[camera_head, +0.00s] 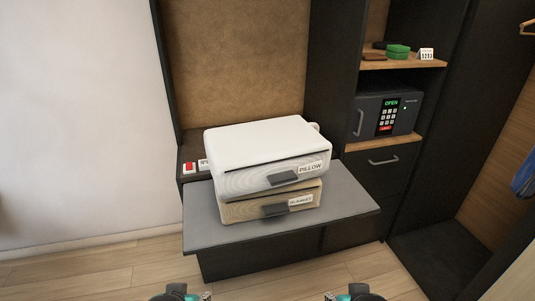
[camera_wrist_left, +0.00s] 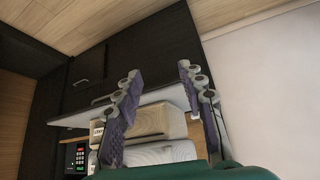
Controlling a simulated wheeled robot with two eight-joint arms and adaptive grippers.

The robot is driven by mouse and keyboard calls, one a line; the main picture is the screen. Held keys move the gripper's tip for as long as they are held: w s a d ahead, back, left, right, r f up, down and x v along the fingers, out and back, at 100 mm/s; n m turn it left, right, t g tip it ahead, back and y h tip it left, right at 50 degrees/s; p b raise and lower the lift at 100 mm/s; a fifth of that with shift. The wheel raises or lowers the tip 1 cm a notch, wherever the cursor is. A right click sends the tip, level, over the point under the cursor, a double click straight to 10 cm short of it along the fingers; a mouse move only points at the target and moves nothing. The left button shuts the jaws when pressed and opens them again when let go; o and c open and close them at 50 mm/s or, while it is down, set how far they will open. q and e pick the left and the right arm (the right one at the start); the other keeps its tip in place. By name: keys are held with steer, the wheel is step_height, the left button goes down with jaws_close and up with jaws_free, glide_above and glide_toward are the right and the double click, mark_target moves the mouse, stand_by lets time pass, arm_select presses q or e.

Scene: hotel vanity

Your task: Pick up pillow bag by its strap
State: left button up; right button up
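The white pillow bag (camera_head: 262,144), labelled PILLOW, lies on top of the beige blanket bag (camera_head: 245,212). A dark grey strap-like tab (camera_head: 284,179) shows on its front, and a small pale loop (camera_head: 315,127) shows at its back right corner. The pillow bag also appears upside down in the left wrist view (camera_wrist_left: 160,154), partly hidden by my fingers. My left gripper (camera_wrist_left: 160,70) is open and empty, apart from the bags; it peeks in at the bottom of the head view. My right gripper (camera_head: 342,297) is also at the bottom edge, its fingers mostly cut off.
The bags stand on a grey bench (camera_head: 345,192). A red-buttoned card (camera_head: 189,167) lies to their left. To the right are a safe (camera_head: 388,113) and a shelf (camera_head: 430,62) with a green box (camera_head: 398,50). Wooden floor (camera_head: 100,275) in front is clear.

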arm_select(q)
steer(key=w+d+r+n+t+h+p, duration=0.1)
steer(key=w+d+r+h, duration=0.1)
steer(key=w+d, duration=0.3)
steer(key=w+d+r+n+t+h+p, duration=0.1)
steer(key=w+d+r+t+h+p, duration=0.1)
steer(key=w+d+r, duration=0.2)
steer(key=w+d+r+n+t+h+p, duration=0.1)
steer(key=w+d+r+h+p, duration=0.1)
steer(key=w+d, duration=0.4)
steer(key=shift+w+d+r+t+h, duration=0.1)
steer(key=shift+d+r+t+h, duration=0.15)
steer(key=shift+r, duration=0.3)
steer(key=shift+w+d+r+t+h, duration=0.15)
steer(key=shift+r+h, duration=0.2)
steer(key=shift+r, duration=0.2)
steer(key=shift+c, duration=0.4)
steer(key=n+t+p, duration=0.4)
steer(key=n+t, duration=0.1)
steer(key=n, duration=0.6)
glide_toward(278, 184)
steer(key=d+x, duration=0.1)
steer(key=x, duration=1)
steer(key=shift+w+a+f+b, duration=0.1)
steer(key=shift+w+a+b, duration=0.25)
steer(key=shift+b, duration=0.05)
jaws_close()
